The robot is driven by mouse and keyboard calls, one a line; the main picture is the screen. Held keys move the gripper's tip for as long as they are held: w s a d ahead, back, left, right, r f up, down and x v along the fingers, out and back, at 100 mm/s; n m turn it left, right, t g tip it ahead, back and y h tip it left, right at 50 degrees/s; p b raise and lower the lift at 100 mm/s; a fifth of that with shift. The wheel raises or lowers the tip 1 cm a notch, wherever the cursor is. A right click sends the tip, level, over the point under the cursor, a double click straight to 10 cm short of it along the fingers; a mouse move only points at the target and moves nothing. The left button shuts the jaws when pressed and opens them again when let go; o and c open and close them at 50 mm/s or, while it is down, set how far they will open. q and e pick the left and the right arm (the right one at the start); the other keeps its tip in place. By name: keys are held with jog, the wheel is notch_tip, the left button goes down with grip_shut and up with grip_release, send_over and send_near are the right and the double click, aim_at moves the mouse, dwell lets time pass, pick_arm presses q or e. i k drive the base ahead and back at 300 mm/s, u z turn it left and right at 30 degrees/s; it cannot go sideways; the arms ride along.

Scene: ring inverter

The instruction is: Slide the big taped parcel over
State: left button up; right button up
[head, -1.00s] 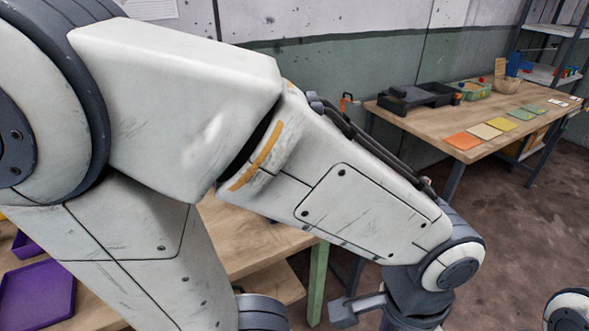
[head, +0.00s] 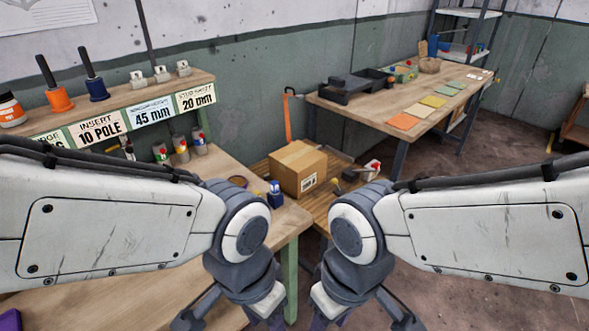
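The big taped parcel (head: 298,168) is a closed brown cardboard box with tape over its top and a white label on its front. It sits on a low wooden surface (head: 262,168) between the near workbench and the back table. My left gripper (head: 238,290) is at the bottom of the head view, nearer to me than the parcel and to its left. My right gripper (head: 345,295) is at the bottom, to the parcel's right. Both are apart from the parcel. Their fingertips are cut off by the frame's lower edge, so their opening cannot be read.
The near workbench (head: 225,165) has a small blue item (head: 275,194) at its corner and a labelled shelf behind. Small tools (head: 355,176) lie right of the parcel. An orange handle (head: 287,118) stands behind it. The back table (head: 350,108) holds coloured sheets.

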aim_at(299, 168)
jog(key=z, duration=0.45)
jog(key=i, duration=0.4)
jog(key=z, duration=0.9)
jog(key=i, duration=1.2)
jog(key=u, duration=0.85)
jog(key=i, duration=0.3)
jog(key=u, duration=0.35)
